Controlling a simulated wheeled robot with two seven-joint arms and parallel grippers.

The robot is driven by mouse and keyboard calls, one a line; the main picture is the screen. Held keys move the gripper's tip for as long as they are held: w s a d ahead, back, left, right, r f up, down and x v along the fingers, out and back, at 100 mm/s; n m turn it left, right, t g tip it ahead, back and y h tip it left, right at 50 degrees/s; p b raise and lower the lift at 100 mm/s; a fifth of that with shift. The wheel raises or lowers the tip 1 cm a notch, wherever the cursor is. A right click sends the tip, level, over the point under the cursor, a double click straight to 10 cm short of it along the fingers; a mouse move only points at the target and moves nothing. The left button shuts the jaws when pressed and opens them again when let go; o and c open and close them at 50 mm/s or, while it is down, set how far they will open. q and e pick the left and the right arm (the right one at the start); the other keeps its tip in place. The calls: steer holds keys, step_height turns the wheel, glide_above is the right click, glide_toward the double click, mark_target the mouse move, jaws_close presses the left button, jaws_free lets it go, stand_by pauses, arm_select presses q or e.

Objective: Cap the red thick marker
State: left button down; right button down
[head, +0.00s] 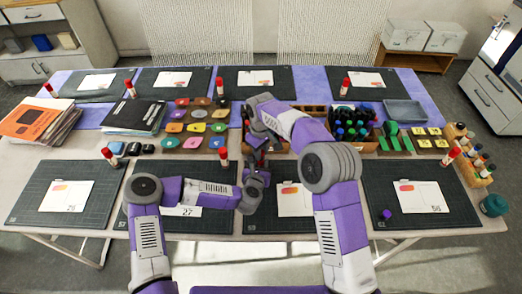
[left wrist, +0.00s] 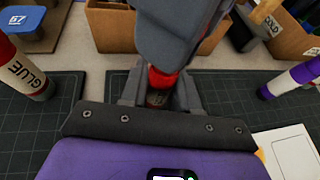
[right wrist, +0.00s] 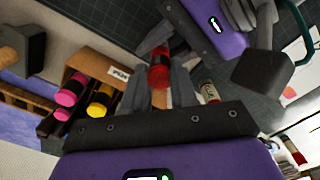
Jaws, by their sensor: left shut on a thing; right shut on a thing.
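My left gripper (head: 257,174) and right gripper (head: 256,152) meet close together above the middle of the table, the right one higher. In the left wrist view, the left fingers (left wrist: 158,92) are shut on a red marker (left wrist: 162,80), with a pale band low between them. The right gripper (left wrist: 178,40) reaches down over it from above. In the right wrist view, a red cylindrical piece (right wrist: 158,72) sits between the right fingers (right wrist: 155,88), shut on it. It looks like the cap. The grippers hide the joint, so I cannot tell whether cap and marker touch.
A glue stick (head: 222,155) stands just left of the grippers. A pink marker (right wrist: 70,93) and a yellow one (right wrist: 99,100) lie in a bin. A purple cap (head: 386,214) lies on the right front mat.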

steer(key=shift+f, duration=0.6)
steer(key=c, duration=0.8)
jaws_free()
step_height(320, 180, up, 12)
arm_select(q)
steer(key=c, duration=0.8)
jaws_free()
steer(key=shift+o, duration=0.2)
